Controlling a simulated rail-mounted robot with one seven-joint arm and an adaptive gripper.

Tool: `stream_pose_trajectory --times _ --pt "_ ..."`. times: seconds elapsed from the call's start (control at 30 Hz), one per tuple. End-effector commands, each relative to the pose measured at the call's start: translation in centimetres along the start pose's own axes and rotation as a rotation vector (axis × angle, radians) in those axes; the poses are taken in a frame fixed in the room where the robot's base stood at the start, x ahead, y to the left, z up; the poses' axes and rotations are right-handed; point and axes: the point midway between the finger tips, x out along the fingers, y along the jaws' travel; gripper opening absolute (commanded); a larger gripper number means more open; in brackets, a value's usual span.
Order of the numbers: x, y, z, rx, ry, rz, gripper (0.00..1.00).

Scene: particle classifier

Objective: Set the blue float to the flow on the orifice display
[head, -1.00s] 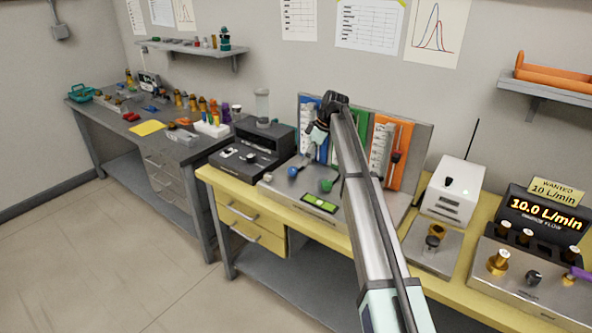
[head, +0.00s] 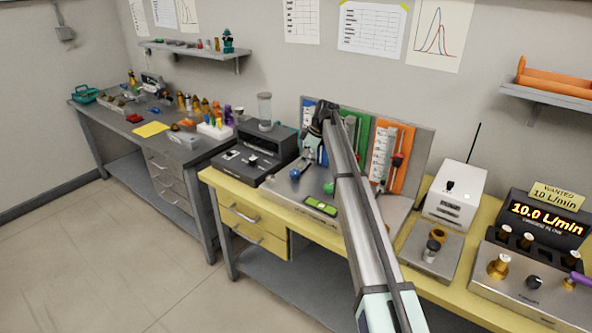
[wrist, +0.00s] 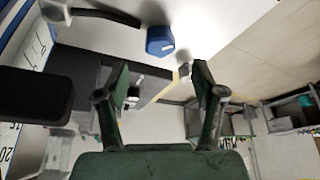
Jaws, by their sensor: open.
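The orifice display (head: 543,214) reads 10.0 L/min in bright digits, at the right in the head view. The blue flow panel (head: 307,109) stands on the yellow bench, largely covered by my arm; I cannot make out its float. A blue knob (head: 293,174) sits on the grey base below that panel. In the wrist view the blue knob (wrist: 160,40) is faceted and lies beyond the gap between my fingers, not touching them. My gripper (wrist: 160,72) is open and empty. In the head view my gripper (head: 308,150) hangs just above the blue knob.
A green knob (head: 329,188) stands right of the blue one, close to my arm. Green (head: 350,128) and orange (head: 400,150) flow panels stand beside the blue one. A black instrument (head: 262,150) is close on the left. A white box (head: 456,193) stands further right.

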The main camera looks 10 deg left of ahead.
Motion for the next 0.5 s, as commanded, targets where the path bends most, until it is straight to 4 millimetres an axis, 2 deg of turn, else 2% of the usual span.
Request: stream_pose_trajectory --times 0.1,0.3,0.5 --pt "2.2 -0.1 -0.1 0.0 -0.001 -0.002 0.68" --pt "5.2 0.0 -0.1 0.0 0.0 -0.002 0.68" --pt "6.5 0.0 -0.1 0.0 0.0 0.001 0.68"
